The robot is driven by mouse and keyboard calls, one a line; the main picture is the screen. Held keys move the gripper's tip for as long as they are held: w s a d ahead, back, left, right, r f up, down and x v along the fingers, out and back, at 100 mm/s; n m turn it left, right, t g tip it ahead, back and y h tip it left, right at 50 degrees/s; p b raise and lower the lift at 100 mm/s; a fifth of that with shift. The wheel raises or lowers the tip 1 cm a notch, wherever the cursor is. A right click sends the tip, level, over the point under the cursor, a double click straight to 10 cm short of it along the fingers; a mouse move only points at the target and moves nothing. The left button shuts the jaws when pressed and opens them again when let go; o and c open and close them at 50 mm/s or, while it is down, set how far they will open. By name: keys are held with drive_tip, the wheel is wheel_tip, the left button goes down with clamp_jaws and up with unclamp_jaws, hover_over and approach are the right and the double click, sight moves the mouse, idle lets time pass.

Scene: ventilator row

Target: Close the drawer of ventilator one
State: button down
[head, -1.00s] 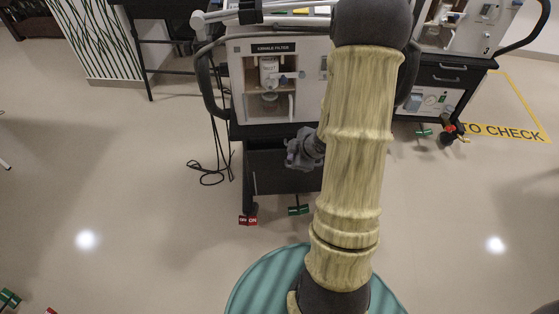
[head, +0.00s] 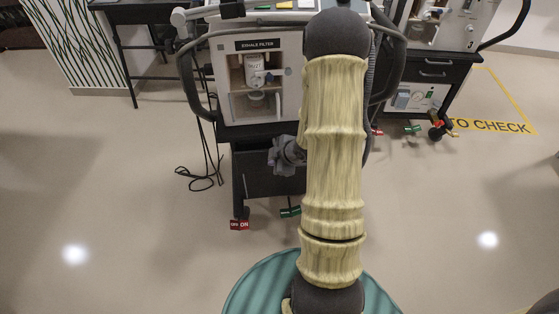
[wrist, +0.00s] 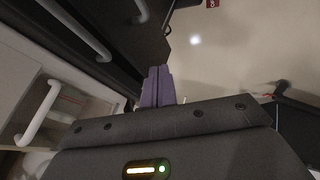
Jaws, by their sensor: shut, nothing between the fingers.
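A ventilator (head: 290,75) with an "EXHALE FILTER" label stands on a dark cart in the middle of the head view. Below it is a dark drawer front (head: 262,180), partly hidden behind my arm; how far it stands out is hard to tell. The grey end of my arm is beside the upper part of that front, and the fingers are hidden there. In the wrist view my gripper (wrist: 157,86) shows its two purple fingers shut together and empty, beside dark panels with pale bar handles (wrist: 78,30). I cannot tell whether the fingers touch a panel.
A second ventilator (head: 452,25) on a dark cart with drawers stands at the right, next to a yellow floor line (head: 505,98). Cables (head: 200,178) lie on the floor left of the middle cart. Red (head: 239,225) and green (head: 290,211) caster pedals stick out below it. Open floor lies on both sides.

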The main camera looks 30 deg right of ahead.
sight(262, 156)
drive_tip(key=w+f, duration=0.1)
drive_tip(key=w, duration=0.2)
drive_tip(key=w+d+f, duration=0.1)
drive_tip(key=w, duration=0.1)
drive_tip(key=shift+w+f+b, duration=0.3)
